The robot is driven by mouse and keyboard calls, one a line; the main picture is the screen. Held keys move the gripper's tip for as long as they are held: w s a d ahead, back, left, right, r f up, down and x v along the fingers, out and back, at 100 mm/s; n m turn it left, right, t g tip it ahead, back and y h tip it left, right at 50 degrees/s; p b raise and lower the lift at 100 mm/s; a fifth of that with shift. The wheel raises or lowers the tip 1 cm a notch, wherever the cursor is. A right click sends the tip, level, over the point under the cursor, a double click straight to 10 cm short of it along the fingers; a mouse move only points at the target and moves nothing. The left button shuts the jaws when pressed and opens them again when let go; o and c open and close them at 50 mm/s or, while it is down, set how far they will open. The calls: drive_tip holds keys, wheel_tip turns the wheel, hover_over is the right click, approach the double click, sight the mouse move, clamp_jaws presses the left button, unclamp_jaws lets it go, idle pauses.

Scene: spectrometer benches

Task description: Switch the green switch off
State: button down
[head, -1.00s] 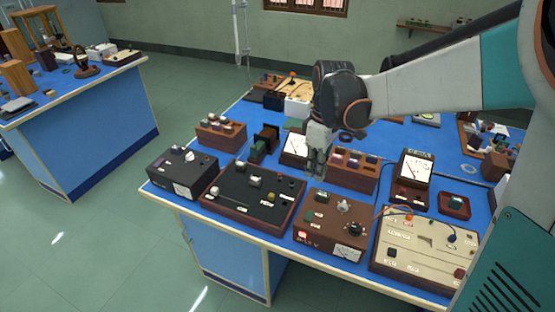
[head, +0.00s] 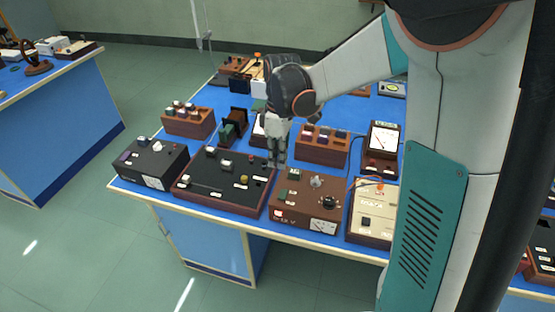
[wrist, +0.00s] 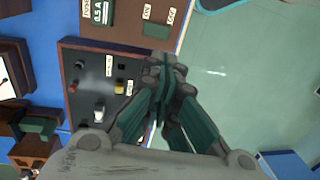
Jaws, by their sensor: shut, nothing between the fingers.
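The green switch (wrist: 155,30) sits on the top face of a brown box (head: 318,211), with ON and OFF labels beside it in the wrist view. In the head view it looks like the small green piece (head: 282,196) near the box's left side; its tilt is too small to tell. My gripper (head: 277,163) is shut and empty, pointing down above the gap between the brown box and the black panel box. In the wrist view my closed fingertips (wrist: 168,68) are just below the brown box's edge, apart from the switch.
The black panel box (head: 205,190) with knobs stands left of the brown box. A green 0.5 A piece (wrist: 100,12) lies farther back on the brown box. A cream panel (head: 372,203) stands right, a brown block (head: 321,147) behind. Floor is free in front of the bench.

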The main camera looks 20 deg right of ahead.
drive_tip(key=b, duration=0.3)
approach(277, 193)
drive_tip(key=f, duration=0.1)
drive_tip(key=s+a+f, duration=0.1)
drive_tip(key=f, duration=0.1)
drive_tip(key=s+f, duration=0.1)
drive_tip(key=f, duration=0.1)
drive_tip(key=shift+a+f, duration=0.25)
drive_tip(key=shift+f, duration=0.1)
drive_tip(key=shift+s+a+f+t+h+b, duration=0.1)
drive_tip(key=shift+s+f+t+h+b, duration=0.1)
drive_tip(key=shift+f+t+h+b, duration=0.15)
drive_tip(key=shift+w+d+r, duration=0.2)
drive_tip(key=shift+w+d, duration=0.3)
drive_tip(key=shift+w, duration=0.25)
wheel_tip(277, 193, up, 14)
drive_tip(key=s+p, duration=0.1)
drive_tip(key=p, duration=0.5)
drive_tip(key=shift+s+a, duration=0.2)
drive_tip(key=shift+a, duration=0.3)
